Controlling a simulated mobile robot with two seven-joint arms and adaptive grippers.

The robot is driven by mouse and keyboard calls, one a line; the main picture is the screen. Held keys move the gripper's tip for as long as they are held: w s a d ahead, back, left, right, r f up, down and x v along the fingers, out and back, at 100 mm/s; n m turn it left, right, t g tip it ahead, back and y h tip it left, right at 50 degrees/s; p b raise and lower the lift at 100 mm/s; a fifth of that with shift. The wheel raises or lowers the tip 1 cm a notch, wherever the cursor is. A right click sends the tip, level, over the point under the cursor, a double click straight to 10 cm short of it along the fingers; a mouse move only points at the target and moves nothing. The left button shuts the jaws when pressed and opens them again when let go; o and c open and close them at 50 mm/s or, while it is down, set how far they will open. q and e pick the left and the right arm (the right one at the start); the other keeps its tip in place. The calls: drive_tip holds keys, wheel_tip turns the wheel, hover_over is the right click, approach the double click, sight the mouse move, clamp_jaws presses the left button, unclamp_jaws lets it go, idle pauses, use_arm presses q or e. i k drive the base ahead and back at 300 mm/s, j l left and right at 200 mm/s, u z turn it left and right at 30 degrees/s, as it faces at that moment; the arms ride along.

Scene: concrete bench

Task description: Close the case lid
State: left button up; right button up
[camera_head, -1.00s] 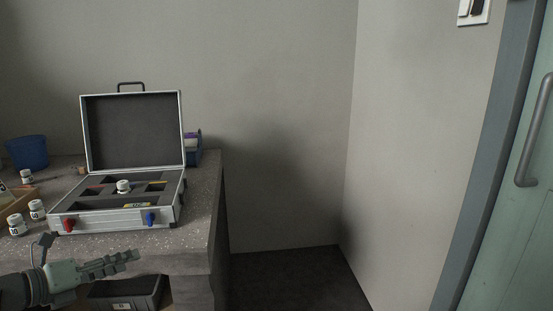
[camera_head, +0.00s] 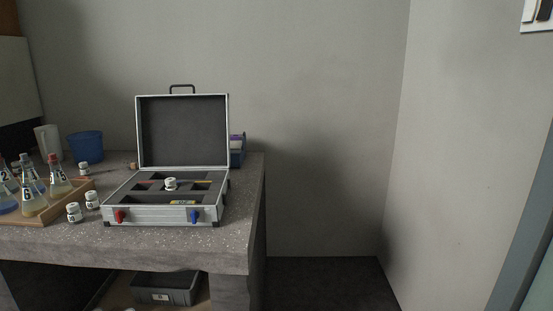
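The silver case (camera_head: 160,214) stands on the right part of the concrete bench. Its lid (camera_head: 182,130) is open and upright at the back, with a dark lining and a black handle on its top edge. The case front has a red latch (camera_head: 121,217) on the left and a blue latch (camera_head: 195,216) on the right. A small white jar (camera_head: 170,183) sits in the dark insert inside the case. Neither of my grippers is in view.
A wooden tray (camera_head: 62,207) with several numbered flasks, a few white jars (camera_head: 74,212) and a blue cup (camera_head: 87,146) stand left of the case. A blue box (camera_head: 237,150) is behind its right side. A grey bin (camera_head: 166,288) sits below the bench. Floor right of the bench is clear.

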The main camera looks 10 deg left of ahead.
sight(177, 130)
drive_tip(key=k+j, duration=0.1)
drive_tip(key=j, duration=0.3)
drive_tip(key=k+j, duration=0.1)
drive_tip(key=j, duration=0.35)
drive_tip(key=k+j, duration=0.1)
drive_tip(key=j, duration=0.75)
drive_tip(key=k+u, duration=0.05)
drive_tip(key=k, duration=0.05)
